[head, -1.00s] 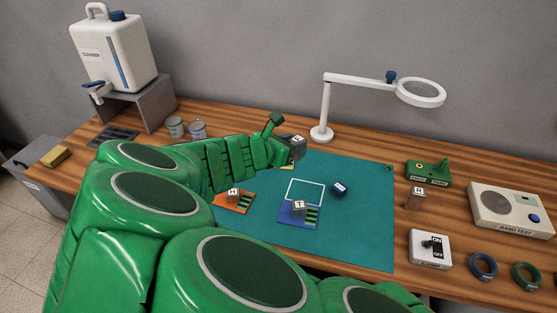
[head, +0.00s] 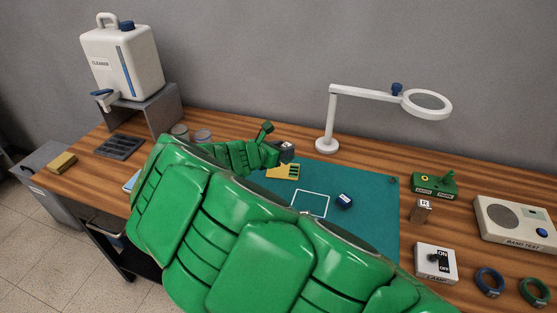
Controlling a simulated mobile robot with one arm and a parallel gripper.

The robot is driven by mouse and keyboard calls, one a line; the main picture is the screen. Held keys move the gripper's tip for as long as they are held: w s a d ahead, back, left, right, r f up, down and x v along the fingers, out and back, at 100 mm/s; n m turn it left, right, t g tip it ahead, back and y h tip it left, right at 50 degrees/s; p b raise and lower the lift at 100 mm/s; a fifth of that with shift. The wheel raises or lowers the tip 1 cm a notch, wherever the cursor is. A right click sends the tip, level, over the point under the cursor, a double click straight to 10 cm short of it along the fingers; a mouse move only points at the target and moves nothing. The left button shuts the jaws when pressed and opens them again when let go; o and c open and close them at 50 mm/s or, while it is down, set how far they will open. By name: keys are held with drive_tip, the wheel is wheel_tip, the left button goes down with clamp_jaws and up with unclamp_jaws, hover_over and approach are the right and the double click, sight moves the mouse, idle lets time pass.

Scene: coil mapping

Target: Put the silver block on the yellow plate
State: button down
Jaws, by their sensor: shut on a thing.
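The silver block (head: 287,147), dark grey with a small pale label on top, is at the tip of my gripper (head: 279,152). My gripper is shut on it; the fingers are small and partly hidden. The yellow plate (head: 284,172) lies on the teal mat's far left part, just below the block in the picture. Part of the plate is hidden behind my arm. The block looks held above the plate's far edge; I cannot tell the exact height or whether they touch.
My arm covers the mat's near left. A dark blue block (head: 345,200) lies on the teal mat (head: 370,185) beside a white square outline. A magnifier lamp (head: 326,143) stands behind. A brown R block (head: 422,211), a lamp switch (head: 436,262) and a green stand (head: 435,185) are right.

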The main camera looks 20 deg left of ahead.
drive_tip(key=shift+w+a+f, duration=0.35)
drive_tip(key=shift+w+f, duration=0.2)
drive_tip(key=shift+f, duration=0.25)
drive_tip(key=shift+w+a+f, duration=0.3)
drive_tip(key=shift+w+f, duration=0.3)
drive_tip(key=shift+f, duration=0.25)
drive_tip(key=shift+w+a+f, duration=0.35)
drive_tip(key=shift+w+f, duration=0.2)
drive_tip(key=shift+f, duration=1.55)
drive_tip(key=shift+f, duration=0.1)
drive_tip(key=c, duration=0.7)
unclamp_jaws()
drive_tip(key=shift+c, duration=0.2)
drive_tip(key=shift+s, duration=0.2)
drive_tip(key=v, duration=1.1)
drive_tip(key=shift+s+a+r, duration=0.2)
drive_tip(key=shift+s, duration=0.05)
